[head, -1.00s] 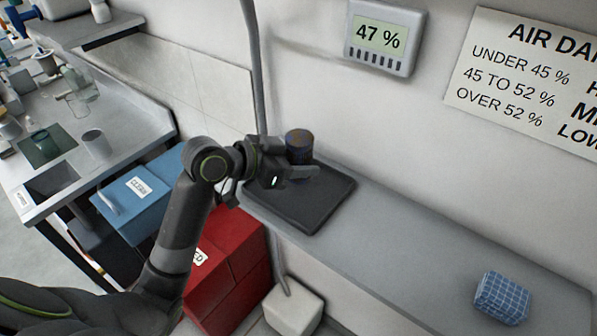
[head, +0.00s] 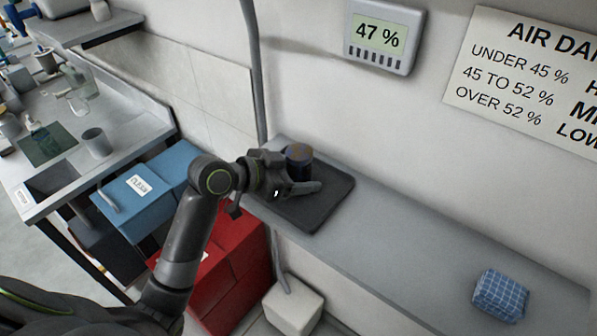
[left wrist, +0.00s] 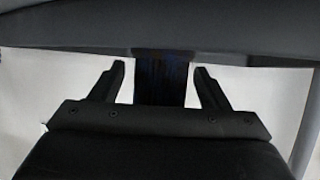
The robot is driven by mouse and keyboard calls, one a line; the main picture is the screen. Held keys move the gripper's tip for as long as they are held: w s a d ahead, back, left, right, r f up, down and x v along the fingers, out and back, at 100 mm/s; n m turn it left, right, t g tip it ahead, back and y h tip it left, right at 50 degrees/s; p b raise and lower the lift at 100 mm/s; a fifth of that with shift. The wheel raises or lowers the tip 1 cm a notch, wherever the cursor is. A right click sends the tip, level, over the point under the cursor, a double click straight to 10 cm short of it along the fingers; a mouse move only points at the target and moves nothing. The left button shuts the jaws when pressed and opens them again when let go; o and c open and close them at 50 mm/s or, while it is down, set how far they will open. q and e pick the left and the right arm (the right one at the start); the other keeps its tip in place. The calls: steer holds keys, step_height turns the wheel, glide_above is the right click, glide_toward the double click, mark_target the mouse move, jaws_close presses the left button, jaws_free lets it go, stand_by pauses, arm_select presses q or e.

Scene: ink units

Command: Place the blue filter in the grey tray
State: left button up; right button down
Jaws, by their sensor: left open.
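The blue filter (head: 299,157) is a dark blue, upright cylinder with a brownish top. It stands at the back part of the dark grey tray (head: 325,203) on the wall shelf; its foot is hidden behind my gripper. My left gripper (head: 303,184) is open, low over the tray, with its fingers around the filter. In the left wrist view the filter (left wrist: 161,82) stands between the two fingertips (left wrist: 160,80), with a gap on each side. My right gripper is not in view.
A blue checked bundle (head: 500,295) lies far right on the shelf (head: 415,235), with bare shelf between it and the tray. Blue boxes (head: 150,205) and red boxes (head: 235,275) stand below left. A pipe (head: 255,80) runs down the wall behind my gripper.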

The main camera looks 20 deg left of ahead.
arm_select(q)
steer(key=shift+r, duration=0.15)
steer(key=b+v, duration=0.1)
steer(key=v, duration=0.9)
steer(key=shift+s+a+r, duration=0.2)
steer(key=shift+a, duration=0.15)
steer(key=shift+s+a+r, duration=0.25)
steer(key=shift+s+r, duration=0.05)
steer(key=shift+s, duration=0.15)
